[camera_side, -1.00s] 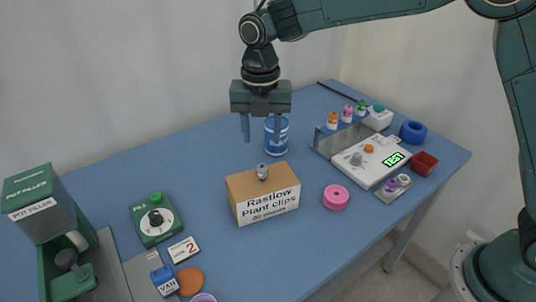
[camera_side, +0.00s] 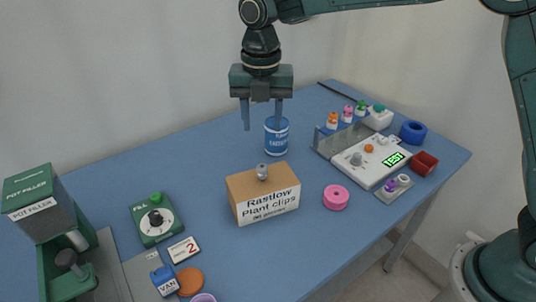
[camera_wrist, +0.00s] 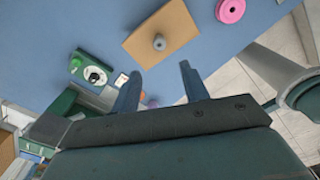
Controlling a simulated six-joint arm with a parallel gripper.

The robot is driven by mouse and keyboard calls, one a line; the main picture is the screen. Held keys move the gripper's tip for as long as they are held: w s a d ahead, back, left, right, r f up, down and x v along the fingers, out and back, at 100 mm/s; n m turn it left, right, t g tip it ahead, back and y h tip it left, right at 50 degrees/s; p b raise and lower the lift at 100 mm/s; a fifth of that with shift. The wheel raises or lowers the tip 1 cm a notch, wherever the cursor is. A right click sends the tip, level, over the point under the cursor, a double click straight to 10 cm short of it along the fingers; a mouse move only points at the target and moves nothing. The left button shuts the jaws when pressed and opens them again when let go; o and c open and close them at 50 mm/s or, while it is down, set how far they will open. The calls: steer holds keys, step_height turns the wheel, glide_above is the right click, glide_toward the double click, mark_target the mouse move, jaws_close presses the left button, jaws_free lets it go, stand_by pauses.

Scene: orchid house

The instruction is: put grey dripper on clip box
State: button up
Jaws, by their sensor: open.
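The clip box (camera_side: 264,196) is a brown carton labelled "Rastlow Plant clips" in the middle of the blue table. A small grey dripper (camera_side: 262,172) stands upright on its top. In the wrist view the box (camera_wrist: 176,22) lies at the top middle with the dripper (camera_wrist: 159,43) on it. Another small grey piece (camera_side: 356,159) stands on the white scale at the right. My gripper (camera_side: 263,114) is open and empty, pointing down, well above the table and above the clip box. Its two fingers also show in the wrist view (camera_wrist: 158,85).
A blue-and-white tin (camera_side: 276,136) stands behind the box. A pink ring (camera_side: 336,197) lies to its right. A green pot filler (camera_side: 42,205) and a dial box (camera_side: 156,220) stand left.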

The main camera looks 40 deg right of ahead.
steer(key=s+d+r+m+t, duration=0.3)
steer(key=s+d+r+m, duration=0.7)
steer(key=s+d+m, duration=0.35)
steer(key=s+d+f+m+t, duration=0.1)
steer(key=s+d+f+m, duration=0.1)
steer(key=s+m, duration=0.5)
steer(key=s+d+f+m+t, duration=0.1)
steer(key=s+d+m, duration=0.3)
steer(key=s+m, duration=0.4)
steer(key=shift+s+d+f+t, duration=0.2)
steer(key=shift+s+f+t, duration=0.1)
steer(key=shift+f, duration=0.2)
steer(key=shift+o, duration=0.4)
